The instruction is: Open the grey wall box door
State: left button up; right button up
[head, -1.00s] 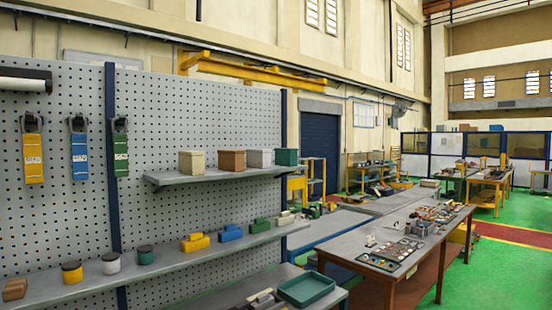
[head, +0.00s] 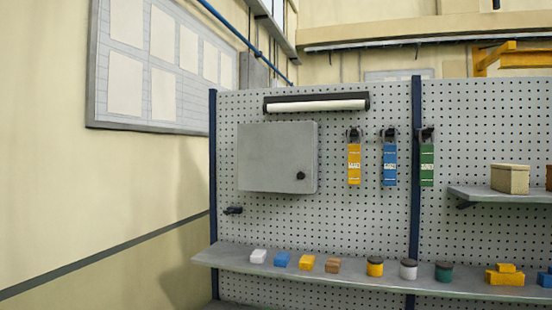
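The grey wall box (head: 277,157) hangs on the perforated panel, left of the middle of the head view. Its door is a flat grey front and looks shut. A dark round knob (head: 300,175) sits near the door's lower right corner. Neither of my grippers shows in this view.
A lamp bar (head: 316,103) is above the box. Yellow, blue and green tags (head: 390,164) hang to its right. A small black hook (head: 233,210) is below left. A shelf (head: 335,280) below carries small blocks and several round pots. A plain wall with a board (head: 160,70) stands at left.

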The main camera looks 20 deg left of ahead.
aim_at(274, 157)
jog(key=u, duration=0.25)
jog(key=i, duration=0.45)
jog(key=u, duration=0.75)
jog(key=i, duration=0.85)
jog(key=u, duration=0.25)
